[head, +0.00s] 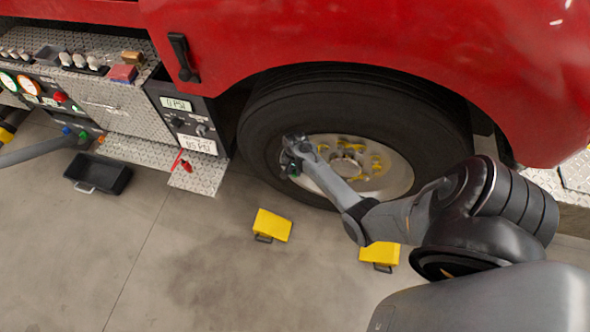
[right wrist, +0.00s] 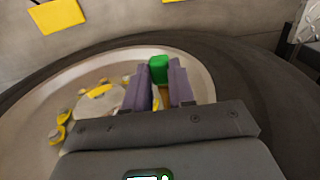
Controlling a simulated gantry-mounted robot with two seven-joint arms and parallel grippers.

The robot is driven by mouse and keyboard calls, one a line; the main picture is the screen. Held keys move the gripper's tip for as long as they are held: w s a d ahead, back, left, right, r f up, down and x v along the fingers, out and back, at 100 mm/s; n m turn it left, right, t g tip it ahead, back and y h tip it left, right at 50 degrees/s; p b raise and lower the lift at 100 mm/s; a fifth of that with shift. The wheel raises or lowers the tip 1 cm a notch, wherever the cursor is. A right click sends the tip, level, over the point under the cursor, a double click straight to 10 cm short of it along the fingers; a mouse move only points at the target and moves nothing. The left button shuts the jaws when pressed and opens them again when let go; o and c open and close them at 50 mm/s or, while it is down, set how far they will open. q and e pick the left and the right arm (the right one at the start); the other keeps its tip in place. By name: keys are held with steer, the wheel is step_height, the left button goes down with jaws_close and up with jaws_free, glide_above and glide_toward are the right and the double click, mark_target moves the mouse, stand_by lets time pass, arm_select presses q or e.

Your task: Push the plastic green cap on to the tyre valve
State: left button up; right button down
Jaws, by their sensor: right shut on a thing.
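The green cap (right wrist: 158,68) is a small bright green plastic piece between the tips of my right gripper (right wrist: 159,82) in the right wrist view. The right gripper is shut on it. In the head view my right gripper (head: 291,158) is at the left side of the wheel rim, in front of the tyre (head: 262,125). The tyre valve cannot be made out; the gripper and cap may hide it. I cannot tell whether the cap touches it. My left gripper is not in view.
The red truck body (head: 330,35) overhangs the wheel (head: 395,175). A pump panel (head: 187,120) with a display is left of the tyre. Two yellow chocks, one left (head: 272,225) and one right (head: 380,254), and a black tray (head: 98,174) are on the floor.

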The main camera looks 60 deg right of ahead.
steer(key=shift+w+d, duration=0.1)
steer(key=shift+d, duration=0.25)
stand_by(0.5)
steer(key=c, duration=0.9)
jaws_free()
steer(key=shift+o, duration=0.2)
steer(key=shift+r, duration=0.1)
